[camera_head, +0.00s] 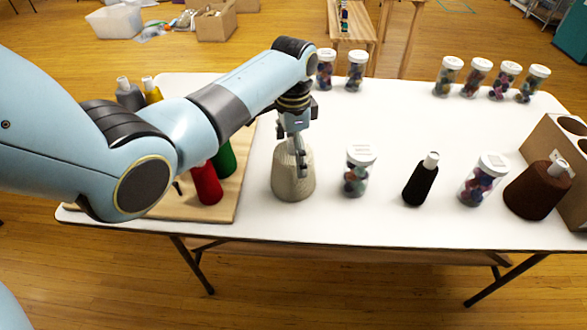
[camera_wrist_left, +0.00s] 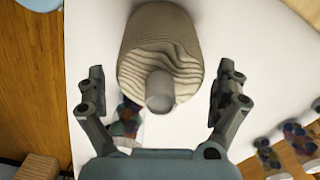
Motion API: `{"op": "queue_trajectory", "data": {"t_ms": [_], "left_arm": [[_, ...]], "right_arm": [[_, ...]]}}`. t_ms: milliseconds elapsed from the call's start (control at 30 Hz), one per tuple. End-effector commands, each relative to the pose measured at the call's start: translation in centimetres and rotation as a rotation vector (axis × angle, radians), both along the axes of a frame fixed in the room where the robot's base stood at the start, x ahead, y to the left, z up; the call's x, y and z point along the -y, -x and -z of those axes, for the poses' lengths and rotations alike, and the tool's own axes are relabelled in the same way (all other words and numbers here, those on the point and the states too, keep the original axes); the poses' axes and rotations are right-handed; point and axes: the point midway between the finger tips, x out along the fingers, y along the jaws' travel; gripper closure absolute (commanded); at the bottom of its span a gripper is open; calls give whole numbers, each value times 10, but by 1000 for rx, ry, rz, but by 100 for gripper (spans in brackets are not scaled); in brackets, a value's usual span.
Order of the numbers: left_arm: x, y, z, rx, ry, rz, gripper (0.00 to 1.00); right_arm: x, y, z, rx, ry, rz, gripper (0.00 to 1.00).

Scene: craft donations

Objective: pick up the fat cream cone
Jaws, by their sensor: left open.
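The fat cream cone (camera_head: 293,183) stands upright on the white table, left of the middle. In the head view my left gripper (camera_head: 298,150) is right at its upper part, in front of its top. In the left wrist view the cone (camera_wrist_left: 160,50) shows from above, its narrow tip pointing toward my gripper. My left gripper (camera_wrist_left: 160,95) is open, with one finger on each side of the cone's tip. Gaps show between the fingers and the cone in that view. My right gripper is in neither view.
A jar of pompoms (camera_head: 357,172) stands just right of the cone. Further right are a black cone (camera_head: 420,185), another jar (camera_head: 482,181) and a brown cone (camera_head: 538,190) beside a cardboard holder (camera_head: 560,140). A wooden board (camera_head: 225,208) with red (camera_head: 206,184) and green cones lies left.

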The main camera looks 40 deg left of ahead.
Motion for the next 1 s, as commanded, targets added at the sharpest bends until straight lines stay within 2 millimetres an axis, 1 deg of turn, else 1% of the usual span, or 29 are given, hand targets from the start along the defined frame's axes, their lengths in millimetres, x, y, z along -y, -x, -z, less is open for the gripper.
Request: {"op": "queue_trajectory", "data": {"t_ms": [33,100,300,333,533,867,1000], "left_arm": [[0,0,6,-1,0,0,0],[0,0,10,0,0,0,0],[0,0,11,1,0,1,0],[0,0,11,1,0,1,1],[0,0,11,1,-1,1,27],[0,0,11,0,0,1,71],[0,0,10,1,0,1,71]], "right_arm": [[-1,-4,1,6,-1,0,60],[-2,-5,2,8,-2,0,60],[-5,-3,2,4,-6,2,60],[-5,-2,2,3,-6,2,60],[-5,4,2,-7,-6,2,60],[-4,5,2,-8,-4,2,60],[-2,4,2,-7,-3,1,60]]}}
